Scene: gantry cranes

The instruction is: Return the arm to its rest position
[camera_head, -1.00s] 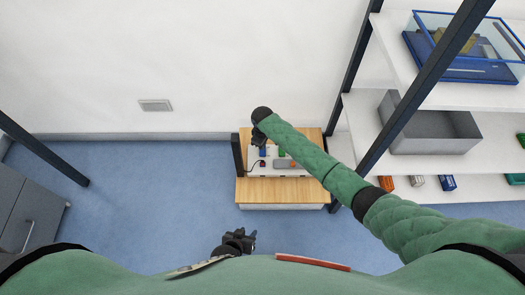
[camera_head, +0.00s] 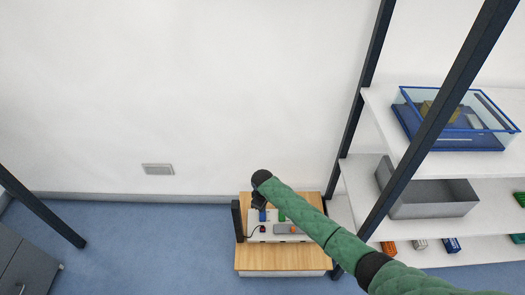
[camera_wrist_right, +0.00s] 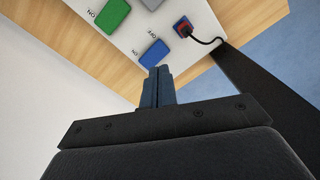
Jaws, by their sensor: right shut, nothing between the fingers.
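My right arm (camera_head: 310,218) in its green sleeve reaches in from the lower right toward a small wooden stand. My right gripper (camera_wrist_right: 157,72) is shut and empty in the right wrist view. In the head view the right gripper (camera_head: 258,204) is small, dark and partly hidden by the wrist. My left gripper is not in view.
The wooden stand (camera_head: 285,260) is against the wall. A dark post (camera_head: 238,220) rises at its left. Shelving at the right holds a glass-walled blue case (camera_head: 455,143) and a grey bin (camera_head: 430,212). A grey cabinet (camera_head: 28,270) is at the lower left. Blue floor lies between.

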